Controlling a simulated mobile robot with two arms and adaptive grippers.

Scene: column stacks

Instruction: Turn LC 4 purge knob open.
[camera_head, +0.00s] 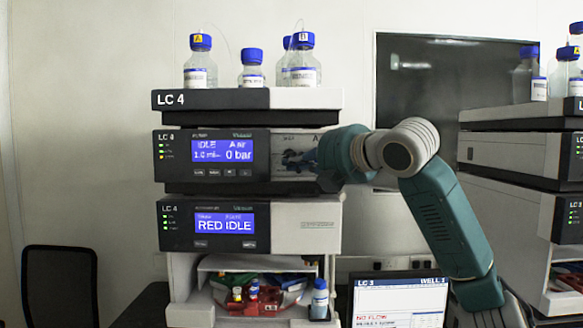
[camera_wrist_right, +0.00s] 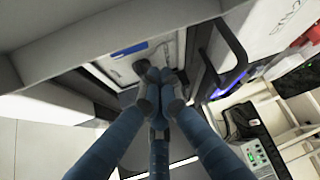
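The LC 4 stack (camera_head: 245,170) stands in the middle of the head view. Its pump module (camera_head: 172,172) has a lit display reading IDLE and 0 bar. My right gripper (camera_head: 296,160) is at the pale front panel right of that display. In the right wrist view its blue fingers (camera_wrist_right: 160,78) come together at the tips, close to a pale panel (camera_wrist_right: 122,68). The fingers cover that spot, so I cannot make out the purge knob or whether anything is between the tips. My left gripper is not in view.
Bottles with blue caps (camera_head: 250,73) stand on top of the stack. A lower module (camera_head: 320,215) reads RED IDLE. An LC 3 screen (camera_head: 398,300) stands at the lower right, and another stack (camera_head: 510,150) at the right edge. In the wrist view a dark handle-like bar (camera_wrist_right: 232,48) is close beside the fingers.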

